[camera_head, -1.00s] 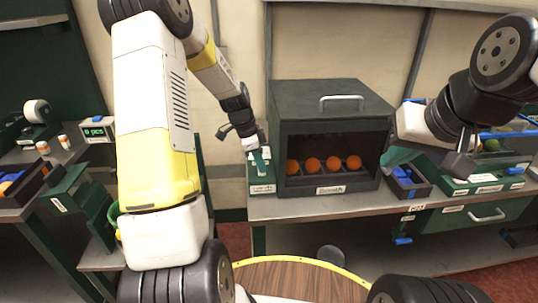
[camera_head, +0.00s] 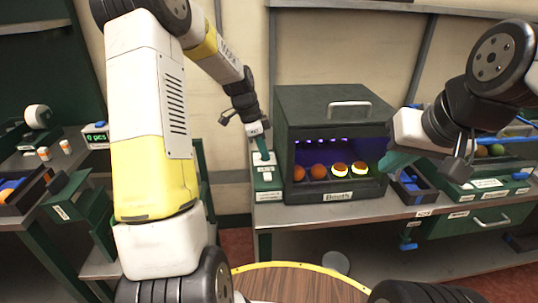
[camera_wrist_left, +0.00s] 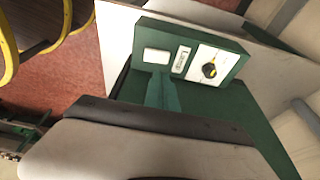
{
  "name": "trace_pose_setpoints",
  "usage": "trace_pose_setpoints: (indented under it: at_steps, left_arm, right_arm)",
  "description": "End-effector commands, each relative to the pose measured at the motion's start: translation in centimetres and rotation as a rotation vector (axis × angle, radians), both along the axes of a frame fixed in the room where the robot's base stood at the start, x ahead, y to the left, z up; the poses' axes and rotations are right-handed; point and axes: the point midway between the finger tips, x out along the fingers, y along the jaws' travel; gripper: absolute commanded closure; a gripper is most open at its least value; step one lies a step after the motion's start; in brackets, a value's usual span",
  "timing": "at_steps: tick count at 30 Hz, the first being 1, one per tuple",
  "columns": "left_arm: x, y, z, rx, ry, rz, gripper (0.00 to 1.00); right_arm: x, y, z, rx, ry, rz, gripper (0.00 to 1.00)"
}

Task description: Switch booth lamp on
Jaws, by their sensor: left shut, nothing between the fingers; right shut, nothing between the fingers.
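The booth (camera_head: 335,104) is a dark green box on the bench with an open front. Purple lights glow along its inner top. A row of several oranges (camera_head: 318,172) sits inside; the two on the right show bright yellow-white patches. The lamp switch box (camera_head: 267,186) stands at the booth's left. In the left wrist view it carries a white rocker (camera_wrist_left: 157,56), a label and a dark knob (camera_wrist_left: 209,70). My left gripper (camera_head: 264,156) is shut and empty, its tips at the switch box by the rocker. My right gripper (camera_head: 392,160) is shut and empty, in front of the booth's right side.
A counter display (camera_head: 96,136) and a scale-like device sit on the left bench. A round wooden table (camera_head: 300,284) is in front.

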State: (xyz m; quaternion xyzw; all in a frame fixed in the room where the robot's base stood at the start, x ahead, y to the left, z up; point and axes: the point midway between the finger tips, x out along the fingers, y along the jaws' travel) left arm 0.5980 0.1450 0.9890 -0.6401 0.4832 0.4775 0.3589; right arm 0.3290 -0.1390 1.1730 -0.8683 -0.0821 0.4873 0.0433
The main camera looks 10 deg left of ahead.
Motion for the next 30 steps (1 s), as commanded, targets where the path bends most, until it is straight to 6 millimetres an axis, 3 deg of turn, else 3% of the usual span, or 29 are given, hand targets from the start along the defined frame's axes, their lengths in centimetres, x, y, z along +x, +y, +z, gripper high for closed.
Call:
trace_pose_setpoints:
  at_steps: [6,12,30]
  left_arm:
    - [0.3,1.6,4.4,0.001,-0.003,0.003,1.00]
    - [0.4,2.4,7.2,0.000,-0.002,0.002,1.00]
    - [-0.3,2.6,9.0,0.009,-0.004,0.030,1.00]
  right_arm:
    - [0.0,0.0,0.0,0.001,-0.001,-0.001,1.00]
    - [0.0,0.0,0.0,0.001,0.000,-0.001,1.00]
    - [0.0,0.0,0.0,0.001,0.000,-0.001,1.00]
